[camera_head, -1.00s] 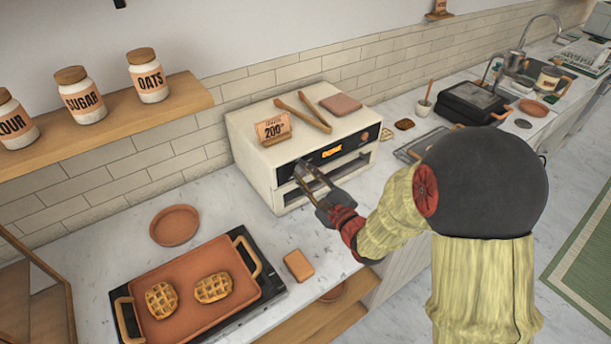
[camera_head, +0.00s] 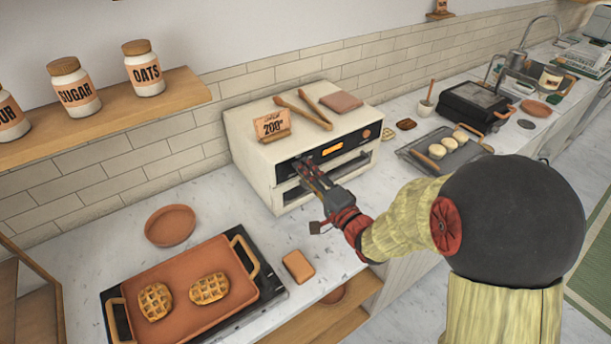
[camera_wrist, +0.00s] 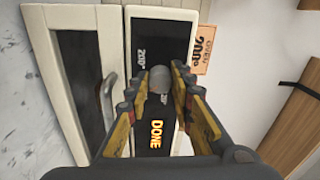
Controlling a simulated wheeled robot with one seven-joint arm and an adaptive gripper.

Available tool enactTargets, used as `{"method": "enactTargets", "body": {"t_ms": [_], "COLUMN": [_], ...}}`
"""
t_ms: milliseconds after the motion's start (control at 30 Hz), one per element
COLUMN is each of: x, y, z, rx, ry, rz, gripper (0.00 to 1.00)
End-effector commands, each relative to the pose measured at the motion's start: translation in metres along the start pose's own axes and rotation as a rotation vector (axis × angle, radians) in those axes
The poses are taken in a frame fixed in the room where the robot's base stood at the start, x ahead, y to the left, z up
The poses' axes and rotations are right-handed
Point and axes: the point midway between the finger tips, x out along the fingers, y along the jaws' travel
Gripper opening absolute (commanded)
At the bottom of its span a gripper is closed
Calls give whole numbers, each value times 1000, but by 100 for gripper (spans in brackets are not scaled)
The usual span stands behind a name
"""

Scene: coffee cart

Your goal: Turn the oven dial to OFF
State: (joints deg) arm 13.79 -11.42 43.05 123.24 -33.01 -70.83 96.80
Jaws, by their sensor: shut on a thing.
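The cream oven (camera_head: 262,176) stands on the counter against the tiled wall. Its black front panel has a lit orange display (camera_head: 332,148), which reads DONE in the wrist view (camera_wrist: 157,134). My gripper (camera_head: 302,168) is at the left end of this panel. In the wrist view my gripper (camera_wrist: 160,82) is shut on the round grey oven dial (camera_wrist: 159,79), with a finger on each side. A "200°" mark shows on the panel beside the dial. The dial's pointer and any OFF mark cannot be made out. My gripper hides the dial in the head view.
A "200°" sign (camera_head: 271,126), wooden tongs (camera_head: 303,110) and a flat brown block (camera_head: 341,102) sit on the oven. A waffle tray (camera_head: 219,313) is at front left, a bun tray (camera_head: 470,157) right. The oven door handle (camera_wrist: 108,95) is near my fingers.

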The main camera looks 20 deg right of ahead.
Motion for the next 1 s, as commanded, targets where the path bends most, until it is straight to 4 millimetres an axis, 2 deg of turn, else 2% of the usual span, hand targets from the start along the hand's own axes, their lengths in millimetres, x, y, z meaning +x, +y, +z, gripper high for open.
{"method": "enactTargets", "body": {"t_ms": [1000], "x": [-1], "y": [6], "z": [-1], "rx": [-965], "ry": [-39], "rz": [-15], "gripper": [0]}}
